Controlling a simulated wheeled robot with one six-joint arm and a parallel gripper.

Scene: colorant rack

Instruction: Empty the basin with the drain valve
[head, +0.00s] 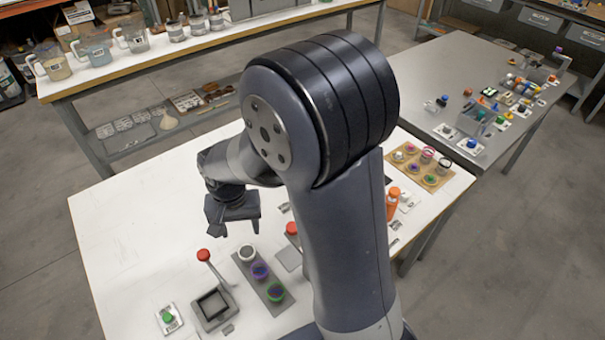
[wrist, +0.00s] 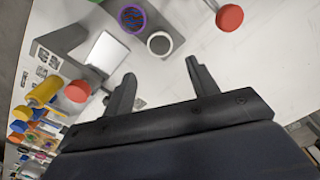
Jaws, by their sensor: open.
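A grey square basin (head: 212,303) with a dark inside stands near the front left of the white table. A lever with a red knob (head: 203,255) rises at its back edge; a red knob also shows at the top right of the wrist view (wrist: 229,17). I cannot tell for sure which part is the drain valve. A second red knob (head: 292,228) stands farther right, partly behind my arm, and shows in the wrist view (wrist: 77,91). My gripper (head: 238,231) is open and empty above the table, behind the basin and apart from both knobs. Its two fingers (wrist: 161,70) show in the wrist view.
A grey strip (head: 281,307) holds a white-rimmed cup (head: 246,253), a purple-rimmed cup (head: 260,271) and a green-rimmed cup (head: 275,291) right of the basin. A green button plate (head: 168,317) lies left. An orange bottle (head: 393,203) stands right. The table's left is clear.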

